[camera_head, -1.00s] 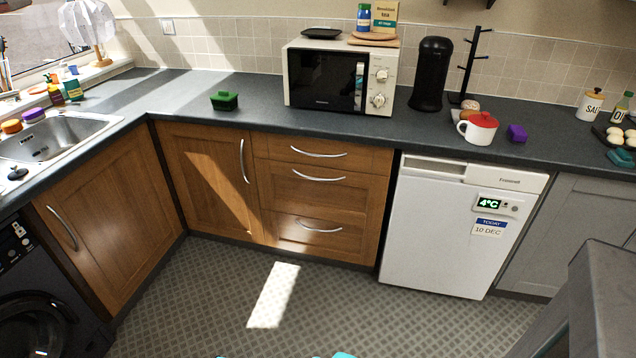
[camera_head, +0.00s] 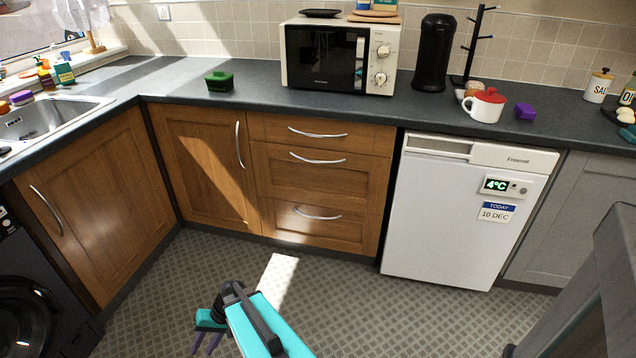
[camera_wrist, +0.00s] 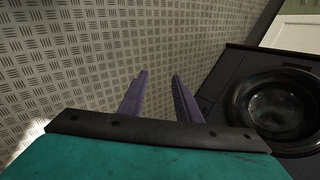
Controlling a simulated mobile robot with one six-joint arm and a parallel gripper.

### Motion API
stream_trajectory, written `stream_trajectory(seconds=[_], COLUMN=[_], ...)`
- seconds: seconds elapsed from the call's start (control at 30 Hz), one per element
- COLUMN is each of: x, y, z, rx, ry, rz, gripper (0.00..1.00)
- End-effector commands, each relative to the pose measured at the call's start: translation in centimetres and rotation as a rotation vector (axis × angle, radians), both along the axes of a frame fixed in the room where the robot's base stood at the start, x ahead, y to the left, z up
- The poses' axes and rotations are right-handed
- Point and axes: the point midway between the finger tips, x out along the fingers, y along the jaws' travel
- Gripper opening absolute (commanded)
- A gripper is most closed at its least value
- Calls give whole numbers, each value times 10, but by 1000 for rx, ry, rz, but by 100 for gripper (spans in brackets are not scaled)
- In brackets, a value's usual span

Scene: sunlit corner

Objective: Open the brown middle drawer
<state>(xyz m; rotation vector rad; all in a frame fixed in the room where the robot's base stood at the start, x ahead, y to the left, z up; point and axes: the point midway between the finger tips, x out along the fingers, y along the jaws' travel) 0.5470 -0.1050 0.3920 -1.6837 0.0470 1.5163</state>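The brown middle drawer (camera_head: 320,187) is in the wooden unit under the microwave, between a top drawer (camera_head: 322,135) and a bottom drawer (camera_head: 316,228). It is shut and has a curved silver handle (camera_head: 317,158). My gripper (camera_head: 207,344) is low in front of the unit over the floor, well apart from the drawer. In the wrist view its two purple fingers (camera_wrist: 158,97) are spread with nothing between them, and they face the patterned floor. The drawer is not in the wrist view.
A wooden cupboard door (camera_head: 205,170) is left of the drawers and a white appliance (camera_head: 455,220) is right of them. A dark washing machine (camera_head: 30,310) stands at the far left and shows in the wrist view (camera_wrist: 275,105). The floor (camera_head: 340,310) before the drawers is clear.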

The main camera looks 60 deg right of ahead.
Motion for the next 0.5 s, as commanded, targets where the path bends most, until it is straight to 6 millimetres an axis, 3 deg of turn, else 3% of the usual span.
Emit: stream_trajectory(seconds=[0.2, 0.5], x=[50, 85], y=[-79, -208], z=[15, 60], rx=[57, 105], ry=[-169, -410], rz=[-205, -471], gripper=[31, 31])
